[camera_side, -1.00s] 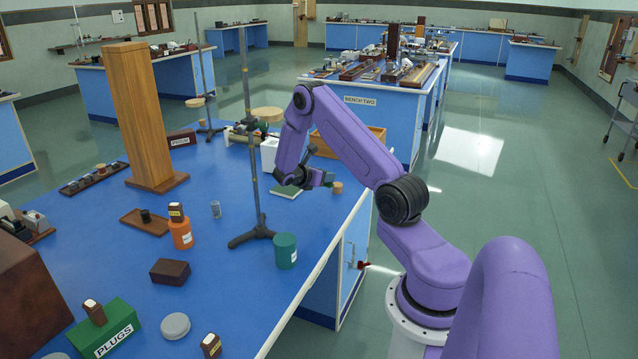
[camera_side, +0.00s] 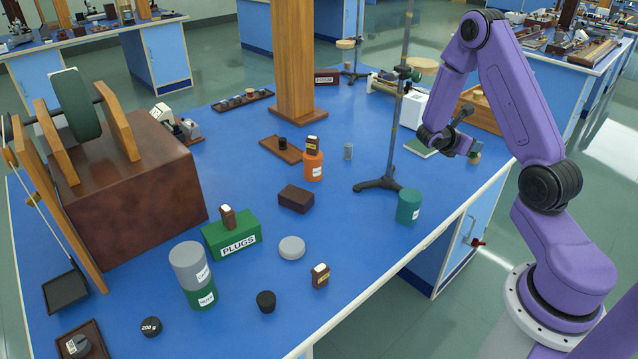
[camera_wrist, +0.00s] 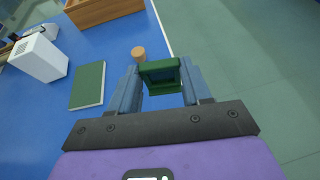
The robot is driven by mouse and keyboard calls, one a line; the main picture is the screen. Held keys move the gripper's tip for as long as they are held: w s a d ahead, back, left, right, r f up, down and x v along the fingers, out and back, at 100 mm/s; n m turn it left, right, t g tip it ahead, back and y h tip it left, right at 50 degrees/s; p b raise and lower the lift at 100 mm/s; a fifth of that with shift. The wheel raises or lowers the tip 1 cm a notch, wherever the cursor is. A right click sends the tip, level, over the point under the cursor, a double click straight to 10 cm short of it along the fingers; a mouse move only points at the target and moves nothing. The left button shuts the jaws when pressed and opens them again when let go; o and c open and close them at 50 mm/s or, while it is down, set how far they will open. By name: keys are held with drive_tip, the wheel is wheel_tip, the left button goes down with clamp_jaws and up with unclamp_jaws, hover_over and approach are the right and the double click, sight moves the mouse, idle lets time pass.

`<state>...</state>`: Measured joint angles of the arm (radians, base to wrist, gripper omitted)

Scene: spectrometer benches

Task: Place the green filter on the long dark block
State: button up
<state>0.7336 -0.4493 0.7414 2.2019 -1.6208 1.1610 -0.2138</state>
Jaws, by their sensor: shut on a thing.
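My gripper (camera_wrist: 158,86) is shut on the green filter (camera_wrist: 160,72), a small dark green framed piece between the two blue-grey fingers in the wrist view. In the side view my gripper (camera_side: 447,142) is over the right edge of the blue bench, and the filter cannot be made out there. I cannot tell for sure which thing is the long dark block. A short dark brown block (camera_side: 295,198) lies mid-bench. A long dark strip (camera_side: 258,97) bearing several small pieces lies farther back. Both are left of my gripper.
A green book (camera_wrist: 88,86), a white box (camera_wrist: 40,58) and a cork (camera_wrist: 138,53) are close to my gripper. A stand with a tall rod (camera_side: 394,130) and a wooden pillar (camera_side: 295,60) rise from the bench (camera_side: 345,225). A teal pot (camera_side: 408,206) stands near the front edge.

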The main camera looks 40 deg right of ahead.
drive_tip(key=w+a+r+n+t+y, duration=0.1)
drive_tip(key=w+a+n+t, duration=0.4)
drive_tip(key=a, duration=0.5)
drive_tip(key=w+a+r+n+t+y, duration=0.1)
drive_tip(key=w+a+n+t, duration=0.2)
drive_tip(key=w+a+t, duration=0.5)
drive_tip(key=a+r+n+t+y, duration=0.2)
drive_tip(key=a+n+y, duration=0.45)
drive_tip(key=a, duration=1.35)
hover_over(299, 199)
drive_tip(key=shift+n, duration=0.45)
drive_tip(key=f, duration=0.9)
drive_tip(key=shift+s+f, duration=0.1)
drive_tip(key=shift+s, duration=0.1)
drive_tip(key=shift+w+f, duration=0.2)
drive_tip(key=shift+f, duration=0.75)
drive_tip(key=shift+w+f, duration=0.15)
drive_tip(key=shift+f, duration=0.8)
drive_tip(key=shift+f, duration=0.15)
drive_tip(key=o, duration=1)
